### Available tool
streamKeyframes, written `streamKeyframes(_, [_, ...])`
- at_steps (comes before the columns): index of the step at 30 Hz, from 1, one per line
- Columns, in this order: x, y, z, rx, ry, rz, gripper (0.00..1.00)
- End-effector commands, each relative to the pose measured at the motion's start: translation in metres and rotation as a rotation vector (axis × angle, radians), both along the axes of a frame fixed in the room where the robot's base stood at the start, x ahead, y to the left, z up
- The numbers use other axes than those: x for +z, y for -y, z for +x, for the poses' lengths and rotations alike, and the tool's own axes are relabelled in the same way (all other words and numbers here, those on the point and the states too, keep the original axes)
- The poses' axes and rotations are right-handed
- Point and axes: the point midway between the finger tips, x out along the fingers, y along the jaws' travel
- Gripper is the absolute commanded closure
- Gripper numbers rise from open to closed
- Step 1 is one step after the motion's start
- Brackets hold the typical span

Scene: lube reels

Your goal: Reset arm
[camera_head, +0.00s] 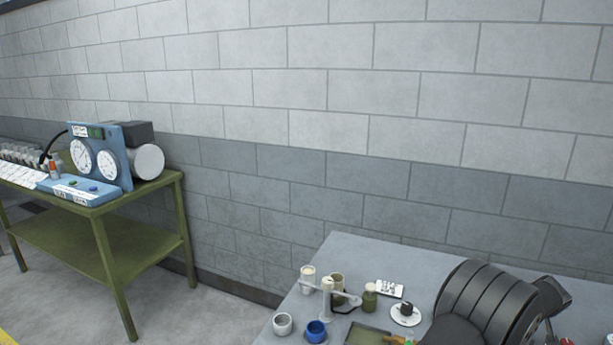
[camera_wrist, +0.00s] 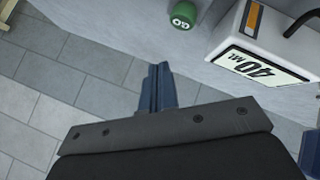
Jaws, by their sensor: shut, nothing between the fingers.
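My gripper (camera_wrist: 160,86) shows in the wrist view as dark blue fingers pressed together beyond a black bracket. Nothing is held between them. The gripper points past the bench edge, apart from the objects near it. A green cylinder with white lettering (camera_wrist: 184,14) and a white box labelled 40 ML (camera_wrist: 262,62) are above and to the right of the fingertips. The fingers cannot be made out in the head view.
A grey bench (camera_head: 385,258) at lower right holds small cups, a blue cup (camera_head: 316,331), a white dish (camera_head: 406,315) and a green tray (camera_head: 367,335). A green table (camera_head: 150,187) at left carries a blue gauge unit (camera_head: 125,139). A block wall (camera_head: 300,90) stands behind. Floor between them is clear.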

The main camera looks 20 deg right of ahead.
Motion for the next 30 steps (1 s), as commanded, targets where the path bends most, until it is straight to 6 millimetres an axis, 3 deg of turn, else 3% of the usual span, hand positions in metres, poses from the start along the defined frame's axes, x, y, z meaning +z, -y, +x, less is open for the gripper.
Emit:
streamKeyframes(1, [-0.013, -0.001, 0.000, 0.000, 0.000, 0.005, 1.00])
streamKeyframes(5, [0.020, 0.001, 0.000, 0.001, 0.002, -0.005, 1.00])
streamKeyframes(6, [0.001, -0.001, 0.000, 0.001, 0.001, 0.005, 1.00])
streamKeyframes(8, [-0.013, -0.001, 0.000, 0.000, 0.000, 0.006, 1.00])
streamKeyframes(9, [-0.010, 0.000, 0.000, 0.000, 0.000, 0.000, 1.00])
streamKeyframes(18, [0.056, 0.000, 0.000, 0.002, 0.001, -0.004, 1.00])
streamKeyframes(30, [0.106, -0.033, 0.038, -0.027, -0.037, 0.169, 1.00])
